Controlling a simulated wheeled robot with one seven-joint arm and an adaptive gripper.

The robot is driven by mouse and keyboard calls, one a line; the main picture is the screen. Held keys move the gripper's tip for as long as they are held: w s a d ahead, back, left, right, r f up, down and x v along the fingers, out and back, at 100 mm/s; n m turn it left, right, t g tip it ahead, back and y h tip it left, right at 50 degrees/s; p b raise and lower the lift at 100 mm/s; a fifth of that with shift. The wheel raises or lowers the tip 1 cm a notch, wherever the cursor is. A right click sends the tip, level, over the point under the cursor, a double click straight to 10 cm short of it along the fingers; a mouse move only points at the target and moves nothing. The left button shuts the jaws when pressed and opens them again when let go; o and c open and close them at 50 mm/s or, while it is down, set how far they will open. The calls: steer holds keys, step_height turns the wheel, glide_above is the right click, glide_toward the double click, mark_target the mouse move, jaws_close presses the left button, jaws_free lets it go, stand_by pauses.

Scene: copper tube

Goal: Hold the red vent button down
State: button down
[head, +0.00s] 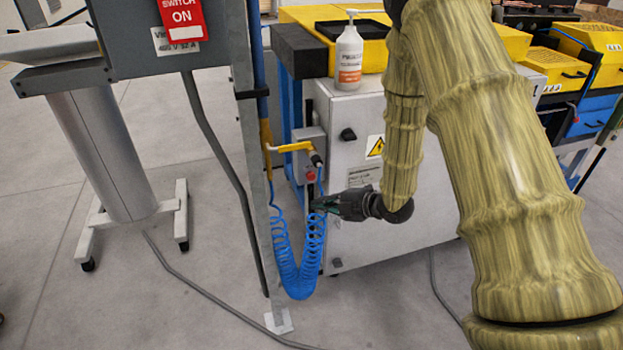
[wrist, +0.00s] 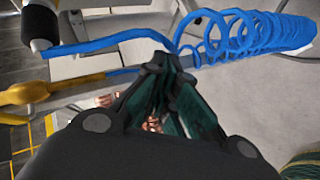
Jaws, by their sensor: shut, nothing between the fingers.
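A small red button (head: 310,177) shows on the grey box at the cabinet's left side, just below a yellow-handled valve (head: 295,147). I take it to be the vent button; it is too small to tell whether it is pressed. My gripper (head: 318,204) is shut and empty, below and slightly right of the button, apart from it in the picture. In the wrist view its fingertips (wrist: 172,62) meet beside the blue coiled hose (wrist: 235,35); I cannot tell whether they touch it. I cannot make out the red button in the wrist view.
The blue coiled hose (head: 300,281) hangs in a loop beside my gripper. A grey metal post (head: 256,180) stands left of it. The cabinet (head: 350,225) is behind my gripper, with a white pump bottle (head: 349,57) on top. The floor in front is mostly clear, with cables.

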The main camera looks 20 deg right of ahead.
mark_target(312, 181)
steer(key=w, duration=0.8)
steer(key=shift+a, duration=0.15)
steer(key=shift+w, duration=0.15)
stand_by(1.3)
steer(key=shift+w, duration=0.3)
steer(key=shift+w, duration=0.6)
stand_by(3.4)
steer(key=shift+s, duration=0.15)
stand_by(0.4)
steer(key=shift+s, duration=0.85)
